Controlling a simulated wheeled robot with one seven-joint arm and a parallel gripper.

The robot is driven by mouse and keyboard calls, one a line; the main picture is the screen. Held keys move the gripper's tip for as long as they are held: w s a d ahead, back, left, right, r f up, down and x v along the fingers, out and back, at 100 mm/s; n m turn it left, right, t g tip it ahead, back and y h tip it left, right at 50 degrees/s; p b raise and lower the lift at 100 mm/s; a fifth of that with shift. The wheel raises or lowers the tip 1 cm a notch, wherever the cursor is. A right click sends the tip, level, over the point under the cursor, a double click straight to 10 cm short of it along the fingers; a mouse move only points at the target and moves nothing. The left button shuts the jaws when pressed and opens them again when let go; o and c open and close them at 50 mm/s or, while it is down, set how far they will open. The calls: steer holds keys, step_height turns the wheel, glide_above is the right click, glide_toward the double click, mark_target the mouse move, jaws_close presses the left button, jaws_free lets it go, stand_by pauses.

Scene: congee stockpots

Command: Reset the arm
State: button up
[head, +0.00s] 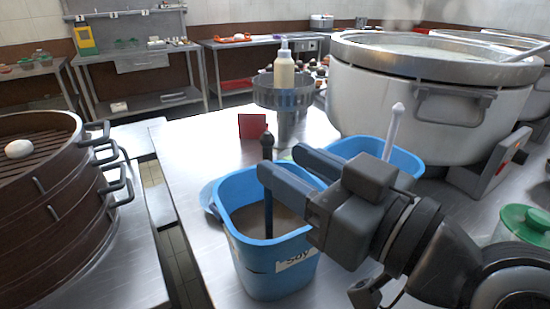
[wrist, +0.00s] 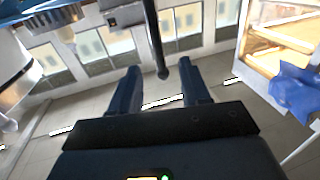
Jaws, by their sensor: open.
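My gripper (head: 281,163) is open, its two blue-grey fingers apart and pointing left over a blue bucket (head: 278,265) labelled "Soy". A dark handle (head: 268,195) with a round knob stands upright in that bucket, close by the fingertips. In the wrist view the gripper (wrist: 158,68) shows the dark handle (wrist: 154,35) in line with the gap between the fingertips. Nothing is clamped. I cannot tell whether the handle is just between or just beyond the tips. My wrist and forearm hide part of the bucket's right side.
A second blue bucket (head: 405,160) with a pale handle (head: 393,130) stands behind my gripper. A large stockpot (head: 400,105) is at the back right. A metal holder (head: 283,95) with a bottle (head: 284,68) and a red item (head: 252,126) stand behind. Steamer baskets (head: 55,220) are at left.

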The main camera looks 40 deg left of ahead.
steer(key=s+d+f+m+t+h+p, duration=0.1)
steer(key=d+f+m+t+h, duration=0.2)
steer(key=d, duration=0.4)
steer(key=s+d+f+m+t+h, duration=0.1)
steer(key=d+f+m+t+h, duration=0.2)
steer(key=d+f+m, duration=0.4)
steer(key=s+d+f+m+t+h+p, duration=0.1)
steer(key=d+f+m+t+h, duration=0.3)
steer(key=d, duration=0.4)
steer(key=shift+s+f+m+t+p, duration=0.1)
steer(key=shift+s+f+m+t, duration=0.15)
steer(key=shift+f, duration=0.2)
steer(key=shift+s+f+m+t+p, duration=0.15)
steer(key=shift+f+t, duration=0.15)
steer(key=shift+f, duration=0.15)
steer(key=shift+s+f+m+t+p, duration=0.15)
steer(key=shift+f+m+t, duration=0.1)
steer(key=shift+f, duration=0.2)
steer(key=s+d+h+p, duration=0.1)
steer(key=s+d+h, duration=0.3)
steer(key=s+d, duration=0.4)
steer(key=s+d+r+h+p, duration=0.1)
steer(key=s+d+h, duration=0.2)
steer(key=s+d, duration=0.5)
steer(key=s, duration=0.6)
steer(key=shift+m+h+p, duration=0.3)
steer(key=shift+m+h, duration=0.05)
steer(key=shift+h, duration=0.05)
steer(key=shift+d, duration=0.15)
steer(key=shift+c, duration=0.4)
